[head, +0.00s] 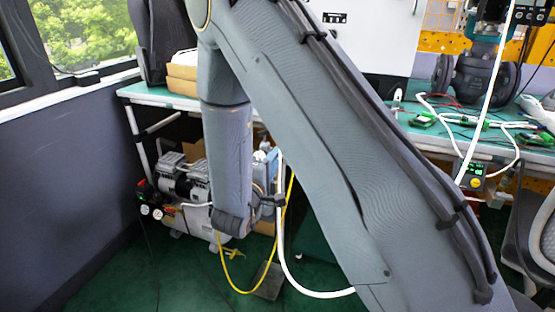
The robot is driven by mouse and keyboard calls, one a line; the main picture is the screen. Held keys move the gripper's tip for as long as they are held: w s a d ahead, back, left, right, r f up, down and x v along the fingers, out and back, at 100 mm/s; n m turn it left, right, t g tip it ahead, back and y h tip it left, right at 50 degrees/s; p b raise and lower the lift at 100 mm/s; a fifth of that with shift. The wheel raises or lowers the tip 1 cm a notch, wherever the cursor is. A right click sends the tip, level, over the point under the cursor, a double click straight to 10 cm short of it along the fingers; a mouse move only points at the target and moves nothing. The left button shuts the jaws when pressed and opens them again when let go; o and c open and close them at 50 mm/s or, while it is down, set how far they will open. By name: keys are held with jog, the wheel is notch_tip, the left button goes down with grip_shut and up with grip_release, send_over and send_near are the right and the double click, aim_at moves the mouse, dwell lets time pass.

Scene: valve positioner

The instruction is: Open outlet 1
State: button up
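The likely place of outlet 1 is the air compressor (185,182) under the workbench at left, but no label is readable. Its left end carries two small round gauges (150,210) and a small red part (140,184). I cannot tell which fitting is outlet 1, or whether it is open. My arm crosses the middle of the view. Its wrist hangs to the right of the compressor, and my gripper (272,201) seems to be the small dark part there, apart from the gauges. Its fingers cannot be made out.
A yellow hose (222,262) and a white hose (283,262) loop down near my wrist. The green-topped workbench (150,94) overhangs the compressor. A valve body (482,75), cables and circuit boards (423,120) are on the bench at right.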

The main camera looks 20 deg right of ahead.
jog(key=shift+x, duration=0.95)
jog(key=shift+c, duration=0.6)
grip_shut()
